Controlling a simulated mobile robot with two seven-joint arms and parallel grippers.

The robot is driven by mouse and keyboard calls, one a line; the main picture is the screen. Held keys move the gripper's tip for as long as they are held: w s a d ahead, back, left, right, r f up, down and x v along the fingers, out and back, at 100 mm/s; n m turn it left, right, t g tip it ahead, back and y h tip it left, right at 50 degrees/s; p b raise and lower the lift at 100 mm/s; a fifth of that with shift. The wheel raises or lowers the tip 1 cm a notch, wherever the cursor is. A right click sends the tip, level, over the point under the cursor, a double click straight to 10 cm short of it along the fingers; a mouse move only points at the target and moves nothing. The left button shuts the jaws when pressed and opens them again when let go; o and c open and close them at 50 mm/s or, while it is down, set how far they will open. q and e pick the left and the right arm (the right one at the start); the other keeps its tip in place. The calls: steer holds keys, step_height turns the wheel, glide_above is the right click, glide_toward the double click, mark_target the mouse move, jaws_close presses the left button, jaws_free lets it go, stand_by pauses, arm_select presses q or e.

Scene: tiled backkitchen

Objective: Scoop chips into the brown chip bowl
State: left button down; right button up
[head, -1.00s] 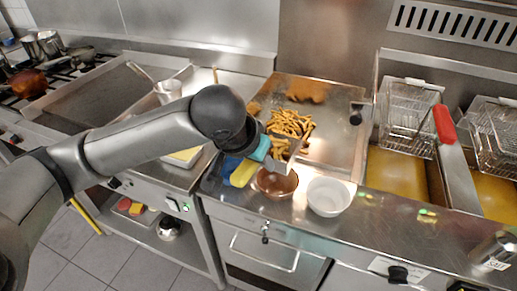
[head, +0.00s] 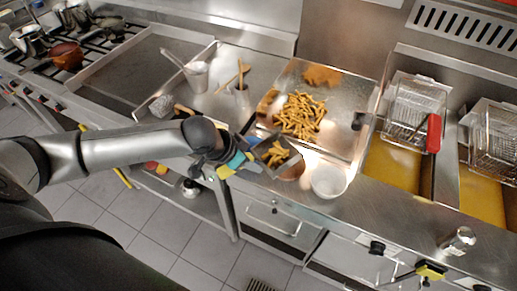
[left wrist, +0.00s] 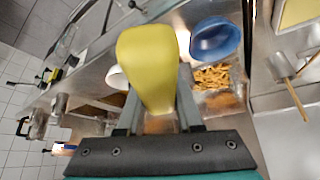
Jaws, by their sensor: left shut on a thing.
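My left gripper (head: 240,162) is shut on a dark metal scoop (head: 292,157), close to its handle end. Several yellow chips (head: 275,153) lie in the scoop. The brown chip bowl (head: 294,172) stands on the counter just under and beyond the scoop, which partly hides it. More chips (head: 299,115) lie in a pile in the metal tray (head: 345,90); the pile also shows in the left wrist view (left wrist: 211,77).
A white bowl (head: 328,181) stands right of the brown bowl. Fryer baskets (head: 410,105) hang over oil at the right. A metal container (head: 197,76) and a griddle (head: 125,70) are at the left. The front counter at the right is mostly clear.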

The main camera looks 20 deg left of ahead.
mark_target(259, 158)
arm_select(q)
steer(key=shift+s+a+r, duration=0.1)
steer(key=shift+a+r, duration=0.05)
steer(key=shift+a, duration=0.05)
steer(key=shift+p, duration=0.3)
steer(key=shift+w+d+r+g+y+p, duration=0.45)
steer(key=shift+w+r+g+y+p, duration=0.25)
steer(key=shift+g, duration=0.4)
steer(key=shift+w+d+r+g+y, duration=0.25)
steer(key=shift+w+g+y, duration=0.1)
steer(key=shift+g, duration=0.25)
steer(key=shift+w+d+g+y, duration=0.25)
steer(key=shift+w+d+g, duration=0.05)
steer(key=shift+w+g, duration=0.3)
steer(key=shift+w+d+g+b, duration=0.15)
steer(key=shift+w+g+b, duration=0.05)
steer(key=shift+g+b, duration=0.1)
steer(key=shift+w+d+g+y+b, duration=0.3)
steer(key=shift+w+g+y+b, duration=0.2)
steer(key=shift+b, duration=0.65)
steer(key=shift+w+d+r+g, duration=0.25)
steer(key=shift+w+g, duration=0.1)
steer(key=shift+g, duration=0.15)
steer(key=shift+w+d+g+y+b, duration=0.35)
steer(key=shift+w+g+y+b, duration=0.3)
steer(key=shift+b, duration=0.45)
steer(key=shift+w+d+r+b, duration=0.1)
steer(key=shift+w+r+b, duration=0.1)
steer(key=shift+b, duration=0.25)
